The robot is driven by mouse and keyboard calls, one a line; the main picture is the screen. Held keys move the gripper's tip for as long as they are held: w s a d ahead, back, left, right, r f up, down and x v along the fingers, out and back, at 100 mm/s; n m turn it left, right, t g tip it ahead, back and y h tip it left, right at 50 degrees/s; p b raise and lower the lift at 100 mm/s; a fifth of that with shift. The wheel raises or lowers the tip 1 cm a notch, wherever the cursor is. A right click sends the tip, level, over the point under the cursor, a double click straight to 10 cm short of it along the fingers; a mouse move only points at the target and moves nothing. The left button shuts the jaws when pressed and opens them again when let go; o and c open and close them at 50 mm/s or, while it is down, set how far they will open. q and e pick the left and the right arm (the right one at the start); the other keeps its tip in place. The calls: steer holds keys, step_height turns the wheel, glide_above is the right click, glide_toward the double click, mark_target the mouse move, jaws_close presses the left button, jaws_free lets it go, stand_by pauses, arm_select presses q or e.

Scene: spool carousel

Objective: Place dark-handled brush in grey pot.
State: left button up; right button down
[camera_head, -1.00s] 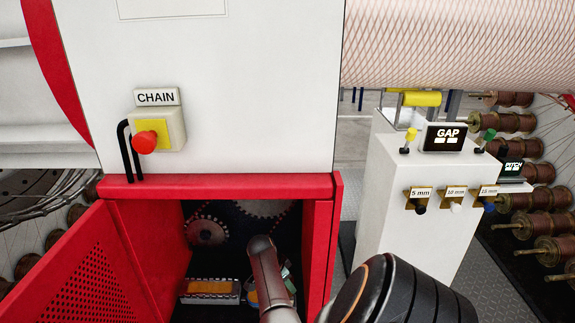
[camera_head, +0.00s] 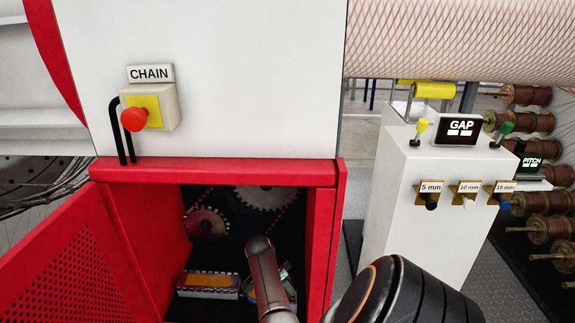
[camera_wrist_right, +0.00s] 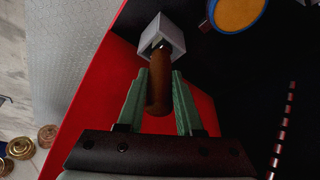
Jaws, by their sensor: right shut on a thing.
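My right gripper (camera_wrist_right: 160,95) has green fingers and is shut on the brown, dark-handled brush (camera_wrist_right: 158,82). The handle lies between the fingers, with its rounded end towards the wrist camera. Its far end meets a grey square-sided pot (camera_wrist_right: 158,38); I cannot tell how deep the brush sits in it, and the bristles are hidden. In the head view my right gripper (camera_head: 285,280) is inside the red cabinet, mostly hidden behind my arm. My left gripper is not in view.
The red cabinet (camera_head: 220,172) has its perforated door open at left. Inside are a metal tray (camera_head: 208,294) with orange contents, gears (camera_head: 206,222) and a chain. A blue-rimmed round pot (camera_wrist_right: 238,10) with orange contents stands near the grey one. A white gap console (camera_head: 400,200) stands right.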

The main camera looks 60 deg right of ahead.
steer(key=shift+f, duration=0.2)
steer(key=c, duration=0.6)
jaws_free()
steer(key=shift+o, duration=0.2)
steer(key=shift+r, duration=0.25)
steer(key=p+v, duration=0.3)
steer(key=v, duration=0.9)
